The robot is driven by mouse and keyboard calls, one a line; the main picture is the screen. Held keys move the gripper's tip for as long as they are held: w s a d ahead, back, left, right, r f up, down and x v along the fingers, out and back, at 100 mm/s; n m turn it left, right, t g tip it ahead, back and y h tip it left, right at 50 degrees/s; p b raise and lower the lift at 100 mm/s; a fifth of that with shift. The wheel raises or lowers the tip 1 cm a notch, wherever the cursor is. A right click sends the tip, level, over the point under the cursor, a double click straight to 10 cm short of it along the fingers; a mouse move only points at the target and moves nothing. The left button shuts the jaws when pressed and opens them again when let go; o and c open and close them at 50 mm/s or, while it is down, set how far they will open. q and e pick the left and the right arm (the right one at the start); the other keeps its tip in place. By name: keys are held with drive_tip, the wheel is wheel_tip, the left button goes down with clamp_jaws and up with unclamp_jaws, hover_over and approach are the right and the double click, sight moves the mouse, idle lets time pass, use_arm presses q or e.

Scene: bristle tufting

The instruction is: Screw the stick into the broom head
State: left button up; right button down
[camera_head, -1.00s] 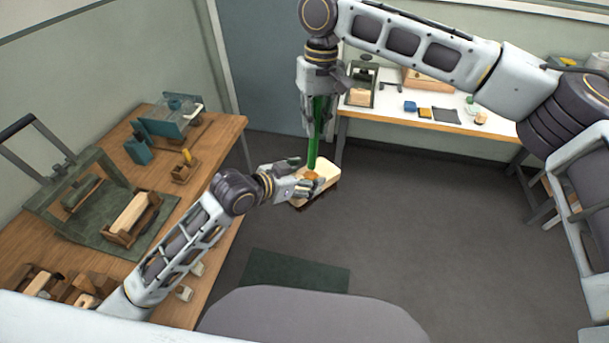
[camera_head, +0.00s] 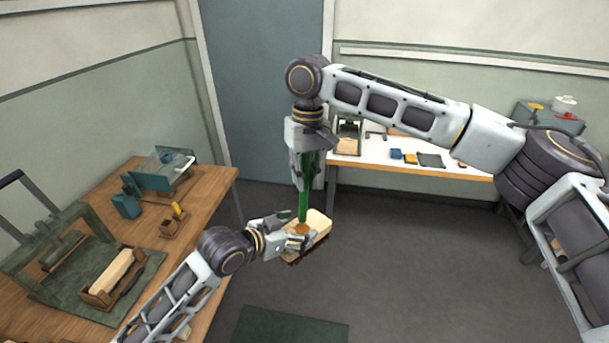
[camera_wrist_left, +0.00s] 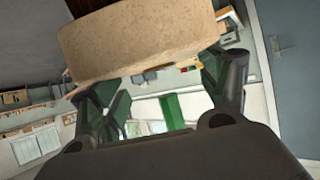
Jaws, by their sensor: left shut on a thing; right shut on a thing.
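The broom head (camera_head: 318,228) is a pale wooden block with dark bristles on its underside. My left gripper (camera_head: 296,238) is shut on it and holds it in the air; the block also fills the top of the left wrist view (camera_wrist_left: 140,45). The green stick (camera_head: 303,190) stands nearly upright above the block, its lower end at an orange-brown spot on the block's top. My right gripper (camera_head: 305,160) is shut on the stick from above. How deep the stick's end sits is hidden. The stick also shows in the left wrist view (camera_wrist_left: 172,112).
A wooden bench (camera_head: 200,200) on the left carries a wooden block in a holder (camera_head: 112,280) and blue-grey tools. A white table (camera_head: 455,168) with small items stands behind on the right. The floor around the held parts is clear; a dark green mat (camera_head: 290,325) lies below.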

drive_tip(key=shift+f, duration=0.15)
drive_tip(key=shift+f, duration=0.75)
drive_tip(key=shift+s+f, duration=0.1)
drive_tip(key=shift+f, duration=0.45)
idle(0.7)
drive_tip(key=m, duration=1.1)
drive_tip(key=shift+a, duration=0.1)
drive_tip(key=m, duration=0.6)
drive_tip(key=shift+f+m, duration=0.1)
drive_tip(key=shift+m, duration=0.2)
drive_tip(key=m, duration=0.5)
drive_tip(key=shift+m, duration=0.3)
